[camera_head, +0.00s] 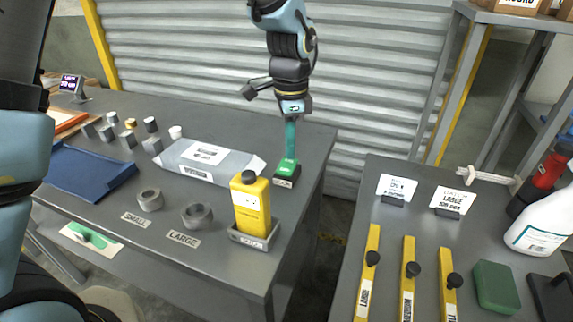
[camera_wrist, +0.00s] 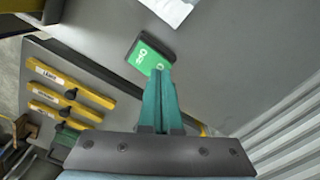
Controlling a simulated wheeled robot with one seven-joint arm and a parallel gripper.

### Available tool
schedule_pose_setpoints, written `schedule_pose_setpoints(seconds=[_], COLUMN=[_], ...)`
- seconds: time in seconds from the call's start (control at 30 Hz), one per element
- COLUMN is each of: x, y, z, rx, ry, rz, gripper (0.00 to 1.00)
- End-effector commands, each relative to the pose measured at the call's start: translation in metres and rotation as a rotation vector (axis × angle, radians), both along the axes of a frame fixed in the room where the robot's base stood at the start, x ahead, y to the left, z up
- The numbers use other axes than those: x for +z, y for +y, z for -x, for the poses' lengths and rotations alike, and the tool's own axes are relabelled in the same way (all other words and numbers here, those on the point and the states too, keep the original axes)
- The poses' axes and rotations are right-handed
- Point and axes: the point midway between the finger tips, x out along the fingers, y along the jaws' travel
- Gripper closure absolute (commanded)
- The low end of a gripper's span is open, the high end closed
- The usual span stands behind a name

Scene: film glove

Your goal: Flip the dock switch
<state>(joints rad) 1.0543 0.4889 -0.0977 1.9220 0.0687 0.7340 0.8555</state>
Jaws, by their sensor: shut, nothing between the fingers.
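The dock switch (camera_head: 286,170) is a small green-topped block with white marking and a dark base. It sits near the right edge of the left grey table in the head view. It also shows in the wrist view as a green face on a dark block (camera_wrist: 150,56). My gripper (camera_head: 290,154) points down with its teal fingers together and empty. The fingertips are right at the switch's green top in the head view. In the wrist view the gripper (camera_wrist: 159,72) overlaps the lower edge of the green face. I cannot tell whether the tips touch it.
Left of the switch lies a silver labelled pouch (camera_head: 208,161). A yellow bottle (camera_head: 250,203) stands in a grey holder in front. Grey rings, a blue tray (camera_head: 75,176) and small cylinders fill the left side. A gap separates the right table (camera_head: 350,262).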

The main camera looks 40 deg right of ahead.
Motion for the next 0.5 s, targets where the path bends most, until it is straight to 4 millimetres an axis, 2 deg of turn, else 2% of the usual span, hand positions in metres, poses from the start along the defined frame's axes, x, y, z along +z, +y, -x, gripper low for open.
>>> schedule_pose_setpoints(seconds=[0.5], x=[-0.0081], y=[0.0], z=[0.0], rx=[0.0], ry=[0.0], rz=[0.0], gripper=[1.0])
